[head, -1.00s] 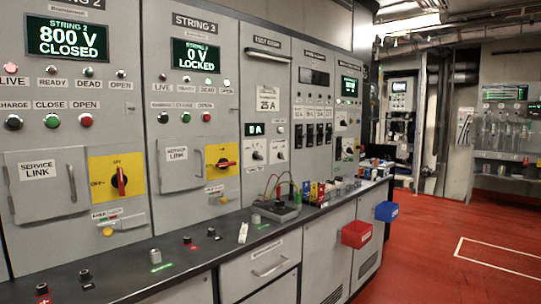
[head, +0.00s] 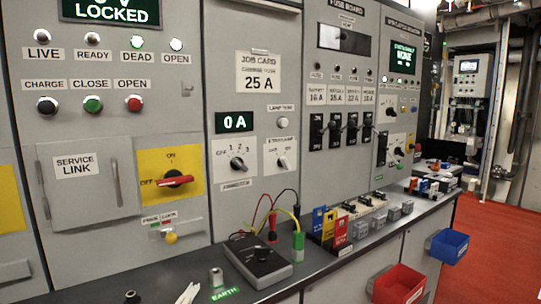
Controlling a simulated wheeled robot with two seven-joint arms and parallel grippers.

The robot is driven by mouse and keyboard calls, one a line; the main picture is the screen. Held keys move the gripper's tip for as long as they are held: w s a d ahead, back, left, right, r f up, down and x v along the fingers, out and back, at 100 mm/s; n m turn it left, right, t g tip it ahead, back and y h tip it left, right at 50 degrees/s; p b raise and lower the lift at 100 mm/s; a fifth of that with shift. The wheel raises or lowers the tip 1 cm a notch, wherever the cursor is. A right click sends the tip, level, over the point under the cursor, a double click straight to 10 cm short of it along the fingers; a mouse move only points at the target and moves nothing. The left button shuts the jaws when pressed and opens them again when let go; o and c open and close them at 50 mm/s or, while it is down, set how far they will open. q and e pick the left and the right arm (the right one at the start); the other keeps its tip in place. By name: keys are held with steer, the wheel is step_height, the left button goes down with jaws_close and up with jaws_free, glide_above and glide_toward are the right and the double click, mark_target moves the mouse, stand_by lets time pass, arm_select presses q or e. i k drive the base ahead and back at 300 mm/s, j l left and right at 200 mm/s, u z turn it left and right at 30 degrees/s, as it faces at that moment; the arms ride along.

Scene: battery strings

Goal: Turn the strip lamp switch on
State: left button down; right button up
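Neither of my grippers is in view, and nothing covers the switch.
A dark bench top (head: 330,263) runs below the panels. A black meter box (head: 258,260) with leads stands on it below the switch. Red (head: 398,285) and blue (head: 448,246) bins hang from the bench front. Red floor (head: 490,245) is open at right.

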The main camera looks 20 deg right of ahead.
mark_target(282, 161)
steer(key=i+l+u, duration=0.1)
steer(key=l, duration=0.25)
steer(key=i+l+u, duration=0.15)
steer(key=l, duration=0.2)
steer(key=i+l+u, duration=0.1)
steer(key=l, duration=0.3)
steer(key=i+l+u, duration=0.1)
steer(key=l, duration=0.3)
steer(key=i+l+u, duration=0.1)
steer(key=l, duration=0.3)
steer(key=i+j, duration=0.05)
steer(key=i, duration=0.05)
